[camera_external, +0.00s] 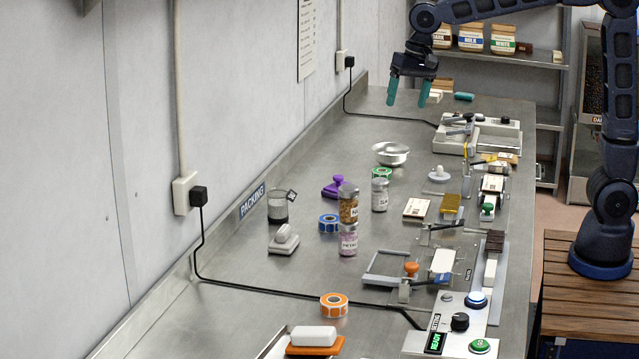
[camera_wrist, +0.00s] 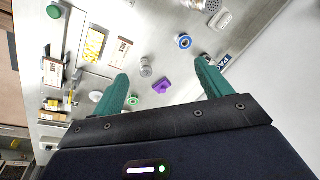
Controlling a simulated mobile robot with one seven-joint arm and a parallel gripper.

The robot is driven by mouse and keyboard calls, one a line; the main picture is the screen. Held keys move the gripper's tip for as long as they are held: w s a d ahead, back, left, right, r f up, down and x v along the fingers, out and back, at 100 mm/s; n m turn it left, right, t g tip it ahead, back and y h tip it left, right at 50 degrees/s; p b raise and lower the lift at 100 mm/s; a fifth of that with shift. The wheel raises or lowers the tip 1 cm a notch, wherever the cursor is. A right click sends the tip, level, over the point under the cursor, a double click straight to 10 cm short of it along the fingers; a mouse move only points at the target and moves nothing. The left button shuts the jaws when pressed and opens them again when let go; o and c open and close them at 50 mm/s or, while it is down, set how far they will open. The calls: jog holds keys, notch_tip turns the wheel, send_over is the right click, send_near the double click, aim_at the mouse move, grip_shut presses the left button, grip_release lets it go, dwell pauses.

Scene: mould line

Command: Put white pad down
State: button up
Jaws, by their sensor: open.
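A white, rounded pad-like block (camera_external: 313,336) lies flat on top of an orange block (camera_external: 316,350) at the near end of the bench. A flat white piece (camera_external: 441,261) also sits at the clamp fixture on the right; I cannot tell for sure which is the white pad. My gripper (camera_external: 407,104) is open and empty, high over the far end of the bench, well away from both. In the wrist view my gripper (camera_wrist: 162,72) shows its two green fingers apart with nothing between them.
A purple-handled stamp (camera_external: 334,187), jars (camera_external: 348,205), a metal bowl (camera_external: 391,154) and tape rolls (camera_external: 334,305) stand on the bench. A control box (camera_external: 452,330) is at the near right. Open steel lies along the left and middle. A wall is at left.

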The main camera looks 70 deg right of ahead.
jog(key=s+d+f+n, duration=0.1)
jog(key=s+d+n, duration=0.1)
jog(key=s, duration=0.9)
jog(key=s+d+f+n+t, duration=0.1)
jog(key=s+n, duration=0.3)
jog(key=s, duration=0.6)
jog(key=s+d+f+n+t, duration=0.1)
jog(key=s+d+f+n, duration=0.2)
jog(key=s, duration=0.8)
jog(key=shift+s+d+f+h, duration=0.15)
jog(key=shift+s+d+h, duration=0.2)
jog(key=shift+d, duration=0.15)
